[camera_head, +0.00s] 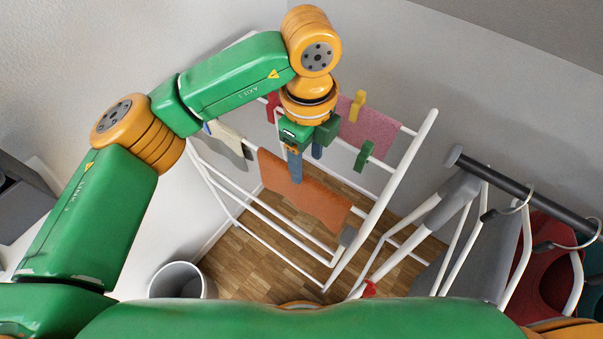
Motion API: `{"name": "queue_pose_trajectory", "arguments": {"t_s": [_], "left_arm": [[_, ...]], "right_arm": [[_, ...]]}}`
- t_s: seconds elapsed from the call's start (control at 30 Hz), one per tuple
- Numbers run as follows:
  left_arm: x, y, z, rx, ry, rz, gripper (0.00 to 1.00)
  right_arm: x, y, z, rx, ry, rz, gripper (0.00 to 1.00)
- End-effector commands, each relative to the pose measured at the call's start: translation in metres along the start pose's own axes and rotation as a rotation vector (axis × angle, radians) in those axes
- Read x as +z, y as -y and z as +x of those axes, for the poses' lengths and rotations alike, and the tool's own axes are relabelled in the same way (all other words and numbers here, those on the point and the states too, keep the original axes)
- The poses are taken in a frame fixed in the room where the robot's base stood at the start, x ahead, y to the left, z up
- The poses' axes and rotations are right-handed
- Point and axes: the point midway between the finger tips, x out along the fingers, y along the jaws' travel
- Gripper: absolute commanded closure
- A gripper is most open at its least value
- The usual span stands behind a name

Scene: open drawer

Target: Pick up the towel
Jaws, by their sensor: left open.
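An orange-brown towel (310,200) hangs over a rail of the white drying rack (395,178) in the middle of the view. My left gripper (305,165) points down at the towel's upper left part, with its blue fingers apart. One finger overlaps the towel in the picture; I cannot tell whether it touches the cloth. A pale grey cloth (230,143) hangs at the rack's left. My right gripper is not in view.
A grey bin (178,280) stands on the wooden floor (245,262) at the lower left. A dark clothes rail (520,188) with hangers and red garments (545,255) stands at the right. Grey walls close in behind the rack.

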Motion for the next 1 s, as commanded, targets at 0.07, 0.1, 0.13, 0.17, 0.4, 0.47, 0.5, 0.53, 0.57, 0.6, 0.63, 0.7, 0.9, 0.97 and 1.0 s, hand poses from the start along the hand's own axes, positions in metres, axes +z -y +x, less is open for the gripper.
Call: {"name": "queue_pose_trajectory", "arguments": {"t_s": [0.07, 0.1, 0.13, 0.17, 0.4, 0.47, 0.5, 0.53, 0.57, 0.6, 0.63, 0.7, 0.9, 0.97, 1.0], "left_arm": [[0.002, -0.001, 0.008, 0.006, 0.005, -0.004, 0.39], [0.003, -0.002, 0.014, 0.006, 0.003, -0.003, 0.39], [0.004, -0.002, 0.019, 0.007, 0.002, -0.004, 0.39], [0.006, -0.002, 0.024, 0.007, 0.001, -0.003, 0.39], [0.011, -0.002, 0.064, 0.004, -0.001, 0.002, 0.39], [0.011, -0.002, 0.066, 0.002, -0.001, 0.002, 0.39], [0.011, -0.002, 0.066, 0.001, -0.001, 0.002, 0.39], [0.011, -0.002, 0.066, 0.001, -0.002, 0.002, 0.39], [0.011, -0.002, 0.066, 0.001, -0.002, 0.003, 0.39], [0.011, -0.002, 0.066, 0.001, -0.002, 0.003, 0.39], [0.011, -0.002, 0.066, 0.001, -0.002, 0.003, 0.47], [0.011, -0.002, 0.066, 0.001, -0.002, 0.003, 0.66], [0.010, -0.002, 0.066, 0.001, -0.003, 0.003, 1.00], [0.010, -0.002, 0.066, 0.001, -0.003, 0.003, 1.00], [0.010, -0.002, 0.066, 0.001, -0.003, 0.003, 1.00]], "right_arm": [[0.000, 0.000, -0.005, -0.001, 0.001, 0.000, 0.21], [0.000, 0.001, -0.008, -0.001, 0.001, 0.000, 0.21], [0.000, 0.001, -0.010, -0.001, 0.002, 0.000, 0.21], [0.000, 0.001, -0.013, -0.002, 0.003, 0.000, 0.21], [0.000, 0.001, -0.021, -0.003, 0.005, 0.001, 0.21], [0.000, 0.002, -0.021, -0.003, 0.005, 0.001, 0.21], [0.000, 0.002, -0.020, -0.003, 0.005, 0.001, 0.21], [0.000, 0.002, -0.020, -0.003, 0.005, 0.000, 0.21], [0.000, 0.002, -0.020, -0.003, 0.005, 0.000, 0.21], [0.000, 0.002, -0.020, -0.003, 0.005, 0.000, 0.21], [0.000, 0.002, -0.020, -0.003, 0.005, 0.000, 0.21], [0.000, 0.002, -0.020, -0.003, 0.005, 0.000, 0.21], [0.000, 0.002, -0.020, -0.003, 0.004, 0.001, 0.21], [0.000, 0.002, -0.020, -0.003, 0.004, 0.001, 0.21], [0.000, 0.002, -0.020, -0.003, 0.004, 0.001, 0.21]]}}
